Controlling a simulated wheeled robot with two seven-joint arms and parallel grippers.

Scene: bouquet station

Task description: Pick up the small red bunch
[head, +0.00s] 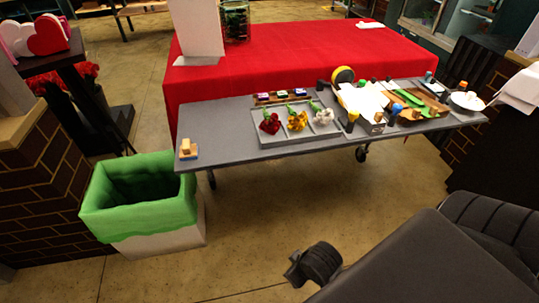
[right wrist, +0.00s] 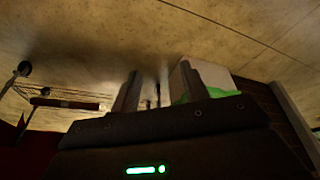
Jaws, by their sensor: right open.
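The small red bunch (head: 270,124), with a green stem end, lies in the left compartment of a grey divided tray (head: 261,138) on the grey table. My left gripper is not in view.
The grey table (head: 222,135) carries a small block stack (head: 187,148) at its left end and tools, paper and a white bowl (head: 467,101) at right. A bin with a green liner (head: 140,215) stands at left. A red-covered table (head: 290,55) is behind.

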